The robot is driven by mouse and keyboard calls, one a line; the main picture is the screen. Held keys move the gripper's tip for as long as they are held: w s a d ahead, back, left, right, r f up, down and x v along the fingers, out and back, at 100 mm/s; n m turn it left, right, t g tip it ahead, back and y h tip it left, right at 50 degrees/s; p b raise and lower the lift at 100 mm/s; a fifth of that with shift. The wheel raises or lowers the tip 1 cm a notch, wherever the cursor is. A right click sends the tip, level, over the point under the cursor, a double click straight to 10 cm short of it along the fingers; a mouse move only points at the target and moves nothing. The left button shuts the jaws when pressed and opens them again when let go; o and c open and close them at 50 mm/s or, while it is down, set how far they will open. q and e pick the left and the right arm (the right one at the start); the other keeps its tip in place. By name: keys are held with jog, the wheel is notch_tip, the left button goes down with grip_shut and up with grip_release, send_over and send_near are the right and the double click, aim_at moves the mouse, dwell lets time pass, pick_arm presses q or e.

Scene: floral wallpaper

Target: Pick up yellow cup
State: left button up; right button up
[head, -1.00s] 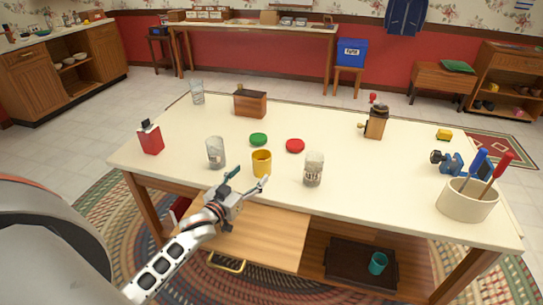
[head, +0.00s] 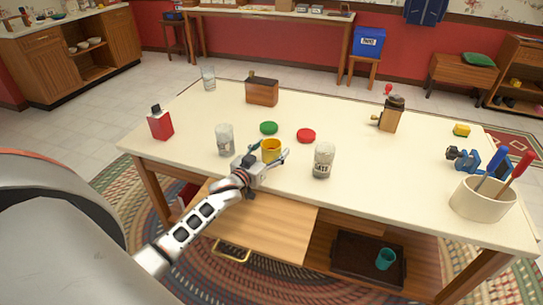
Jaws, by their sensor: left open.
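The yellow cup (head: 271,148) stands upright on the white table (head: 380,190), near its front edge. My left gripper (head: 270,151) is open, with one finger to the left of the cup and the other at its right front side. The gripper hides the cup's lower part, and I cannot tell whether the fingers touch it. My right gripper is not in view.
Close by stand a glass jar (head: 225,139) on the left and a labelled jar (head: 323,160) on the right. A green lid (head: 268,128) and red lid (head: 306,136) lie behind. An open drawer (head: 262,220) juts out below.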

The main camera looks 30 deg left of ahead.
pick_arm(q)
jog(key=c, duration=1.3)
jog(key=shift+r, duration=0.15)
